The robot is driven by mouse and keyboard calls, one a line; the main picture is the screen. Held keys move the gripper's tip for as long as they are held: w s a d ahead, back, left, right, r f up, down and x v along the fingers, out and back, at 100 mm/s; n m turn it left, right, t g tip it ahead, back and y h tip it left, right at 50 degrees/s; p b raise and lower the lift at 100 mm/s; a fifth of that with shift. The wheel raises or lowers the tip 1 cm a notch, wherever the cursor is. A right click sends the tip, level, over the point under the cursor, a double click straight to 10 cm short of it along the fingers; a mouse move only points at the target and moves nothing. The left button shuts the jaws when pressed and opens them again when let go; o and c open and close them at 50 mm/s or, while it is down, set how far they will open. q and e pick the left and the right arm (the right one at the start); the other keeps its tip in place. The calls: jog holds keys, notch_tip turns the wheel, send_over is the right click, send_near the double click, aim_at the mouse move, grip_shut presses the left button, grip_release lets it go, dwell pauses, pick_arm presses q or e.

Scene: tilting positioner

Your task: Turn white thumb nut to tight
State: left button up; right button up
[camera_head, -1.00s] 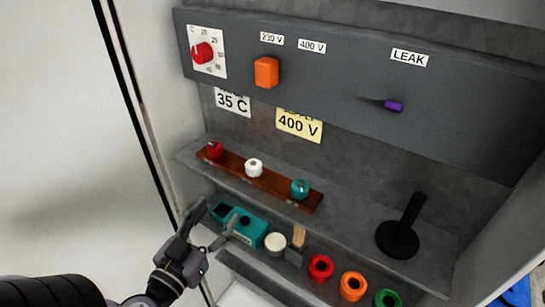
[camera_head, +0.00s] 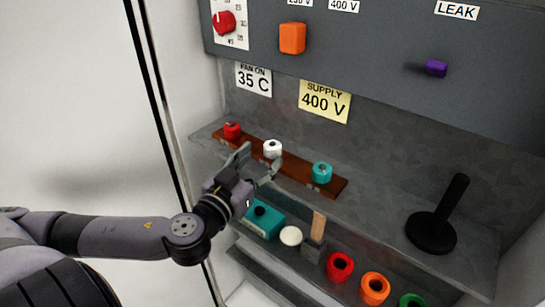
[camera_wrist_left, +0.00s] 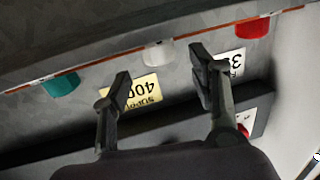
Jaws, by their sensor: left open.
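The white thumb nut (camera_head: 272,148) sits on a brown strip (camera_head: 305,175) on the shelf, between a red nut (camera_head: 232,130) and a teal nut (camera_head: 321,172). My left gripper (camera_head: 258,163) is open and empty, just in front of and below the white nut in the head view. In the left wrist view the white nut (camera_wrist_left: 158,53) lies beyond and between the two spread fingers (camera_wrist_left: 162,82), with no contact visible. The white nut's markings are too small to read. My right gripper is not in view.
The panel above carries a red dial (camera_head: 224,22), an orange switch (camera_head: 292,38) and a purple lever (camera_head: 436,68). A black stand (camera_head: 432,232) is on the shelf at right. A teal box (camera_head: 262,219) and several coloured rings stand on the lower ledge.

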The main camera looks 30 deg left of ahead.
aim_at(268, 148)
pick_arm(q)
jog(key=w, duration=0.1)
jog(key=w+p, duration=0.1)
jog(key=w, duration=0.3)
jog(key=shift+a+r, duration=0.2)
jog(key=shift+a, duration=0.1)
jog(key=shift+w+f+p, duration=0.2)
jog(key=shift+w+p, duration=0.2)
jog(key=shift+w, duration=0.25)
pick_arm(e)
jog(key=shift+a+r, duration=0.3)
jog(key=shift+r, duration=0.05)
pick_arm(q)
jog(key=c, duration=1.2)
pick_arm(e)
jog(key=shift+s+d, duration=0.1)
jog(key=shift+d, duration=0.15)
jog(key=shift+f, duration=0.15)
